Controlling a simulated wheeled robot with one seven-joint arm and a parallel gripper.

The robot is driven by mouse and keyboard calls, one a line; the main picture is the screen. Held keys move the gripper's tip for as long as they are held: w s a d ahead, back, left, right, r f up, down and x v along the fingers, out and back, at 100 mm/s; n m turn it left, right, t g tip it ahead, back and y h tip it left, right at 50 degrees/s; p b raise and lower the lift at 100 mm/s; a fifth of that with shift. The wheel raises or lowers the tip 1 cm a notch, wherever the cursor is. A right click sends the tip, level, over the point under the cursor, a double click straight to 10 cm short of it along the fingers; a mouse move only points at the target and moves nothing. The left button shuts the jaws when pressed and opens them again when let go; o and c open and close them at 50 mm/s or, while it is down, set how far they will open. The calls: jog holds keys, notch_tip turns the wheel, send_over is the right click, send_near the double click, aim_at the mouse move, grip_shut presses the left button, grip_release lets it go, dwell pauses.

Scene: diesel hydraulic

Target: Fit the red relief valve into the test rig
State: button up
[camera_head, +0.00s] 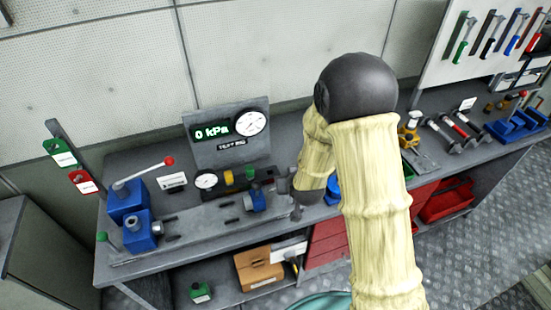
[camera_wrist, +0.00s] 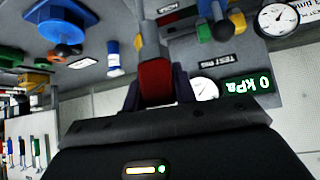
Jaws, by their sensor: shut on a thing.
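The red relief valve (camera_wrist: 155,82) is between the two fingers of my gripper (camera_wrist: 157,92) in the wrist view, with a grey metal part rising past it. My gripper is shut on it. In the head view my arm hides most of the gripper and the valve, just right of the test rig. The test rig's grey panel (camera_head: 205,152) carries a round dial and a green display reading 0 kPa (camera_head: 212,129). A dark block with yellow and green fittings (camera_head: 240,177) sits at its foot. I cannot tell whether the valve touches the rig.
A blue hand pump (camera_head: 128,200) with a red-knobbed lever stands at the bench's left end. A blue fitting (camera_head: 258,199) sits on the bench in front of the rig. A blue round part (camera_wrist: 65,28) shows upper left in the wrist view.

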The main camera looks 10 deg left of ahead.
jog(key=s+d+f+m+h, duration=0.1)
jog(key=s+d+f+m, duration=0.15)
jog(key=d+f, duration=0.85)
jog(key=s+d+f+m+h, duration=0.15)
jog(key=s+d+f, duration=0.4)
jog(key=f, duration=0.95)
notch_tip(320, 180, down, 12)
jog(key=w+b, duration=0.2)
jog(key=b, duration=1.1)
jog(key=shift+d+f+n, duration=0.25)
jog(key=shift+d+n, duration=0.05)
jog(key=shift+d, duration=0.15)
jog(key=shift+d, duration=0.1)
